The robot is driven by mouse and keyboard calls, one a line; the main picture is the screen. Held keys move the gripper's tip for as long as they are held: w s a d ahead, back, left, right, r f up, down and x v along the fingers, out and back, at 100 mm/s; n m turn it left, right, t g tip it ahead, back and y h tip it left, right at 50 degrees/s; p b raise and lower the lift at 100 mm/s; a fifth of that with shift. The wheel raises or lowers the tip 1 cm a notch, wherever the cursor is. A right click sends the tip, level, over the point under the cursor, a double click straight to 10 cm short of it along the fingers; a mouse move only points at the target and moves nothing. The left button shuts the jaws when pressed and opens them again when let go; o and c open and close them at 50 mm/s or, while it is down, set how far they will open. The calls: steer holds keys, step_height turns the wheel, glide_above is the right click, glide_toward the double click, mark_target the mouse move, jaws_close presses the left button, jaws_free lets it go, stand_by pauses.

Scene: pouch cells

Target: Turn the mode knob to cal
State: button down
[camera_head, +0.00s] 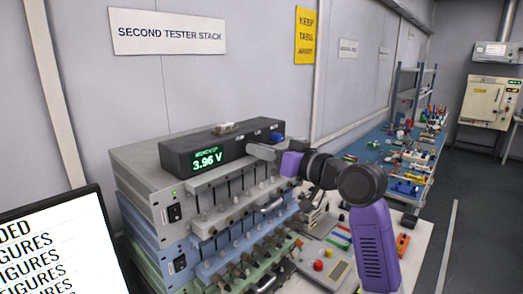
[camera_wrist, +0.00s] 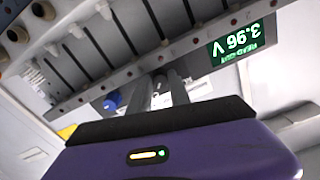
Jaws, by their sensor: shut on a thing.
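The dark meter box (camera_head: 222,146) lies on top of the tester stack. Its green display (camera_head: 208,160) reads 3.96 V under a small line I cannot read; the display also shows upside down in the wrist view (camera_wrist: 238,42). My gripper (camera_head: 252,149) reaches from the right to the front of the box. In the wrist view its fingers (camera_wrist: 165,76) are close together at the box's front, shut on what appears to be the mode knob. The knob and its pointer are hidden by the fingers, so its setting cannot be seen.
A blue part (camera_head: 277,137) sits at the box's right end, near my gripper. Below are stacked testers (camera_head: 150,185) with rows of clamps and handles. A monitor (camera_head: 60,245) stands at lower left. A blue bench (camera_head: 385,165) with small parts stands behind right.

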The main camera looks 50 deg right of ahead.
steer(key=c, duration=1.2)
jaws_free()
steer(key=s+b, duration=0.2)
steer(key=s, duration=0.5)
steer(key=shift+s, duration=0.4)
steer(key=shift+d+r, duration=0.1)
steer(key=shift+d, duration=0.05)
